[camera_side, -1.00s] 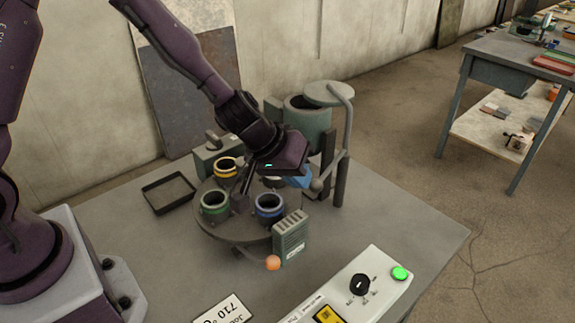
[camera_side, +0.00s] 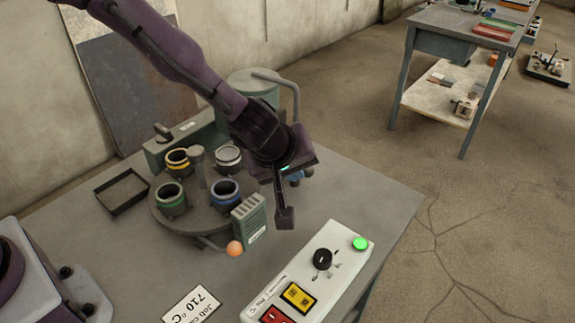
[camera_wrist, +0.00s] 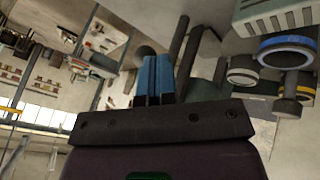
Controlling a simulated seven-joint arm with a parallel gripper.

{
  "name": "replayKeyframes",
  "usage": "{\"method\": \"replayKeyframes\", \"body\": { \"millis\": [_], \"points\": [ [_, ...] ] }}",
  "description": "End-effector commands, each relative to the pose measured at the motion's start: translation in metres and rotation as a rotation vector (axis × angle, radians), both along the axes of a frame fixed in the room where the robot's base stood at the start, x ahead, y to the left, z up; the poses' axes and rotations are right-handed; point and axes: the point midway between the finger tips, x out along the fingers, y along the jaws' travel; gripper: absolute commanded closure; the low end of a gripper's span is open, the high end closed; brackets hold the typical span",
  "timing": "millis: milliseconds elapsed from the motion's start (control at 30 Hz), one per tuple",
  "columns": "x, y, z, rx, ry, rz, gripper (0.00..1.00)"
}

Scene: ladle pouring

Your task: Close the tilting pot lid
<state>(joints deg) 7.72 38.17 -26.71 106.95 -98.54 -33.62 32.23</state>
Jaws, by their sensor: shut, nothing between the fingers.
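The pot (camera_side: 262,97) is a grey-green vessel at the back of the table in the side view, partly hidden by my arm. Its round lid (camera_side: 250,80) lies over the pot's top, with a bent bar (camera_side: 280,77) attached. Whether the lid is fully seated cannot be told. My gripper (camera_side: 297,181) is to the right of and nearer than the pot, above the table, its blue fingers partly hidden by the hand. The fingers (camera_wrist: 154,77) are together and empty in the wrist view, with dark rods (camera_wrist: 179,42) behind them.
A round turntable (camera_side: 185,222) carries several ringed cups, left of my gripper. A grey-green vented box (camera_side: 249,220) with an orange ball (camera_side: 235,248) stands near it. A control panel (camera_side: 278,285) is at the front. An empty black tray (camera_side: 122,192) lies left.

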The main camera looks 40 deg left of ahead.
Motion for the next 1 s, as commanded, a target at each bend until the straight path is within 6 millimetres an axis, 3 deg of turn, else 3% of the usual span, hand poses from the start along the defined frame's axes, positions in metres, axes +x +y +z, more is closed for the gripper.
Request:
{"method": "replayKeyframes", "body": {
  "millis": [467,567,767,1000],
  "points": [
    [-0.001,0.001,0.000,0.000,-0.001,0.001,1.00],
    [-0.006,0.005,0.002,0.002,-0.002,0.001,1.00],
    [-0.036,0.025,0.009,0.004,-0.002,0.004,1.00],
    [-0.064,0.019,0.059,-0.001,-0.007,0.005,1.00]
  ]
}}
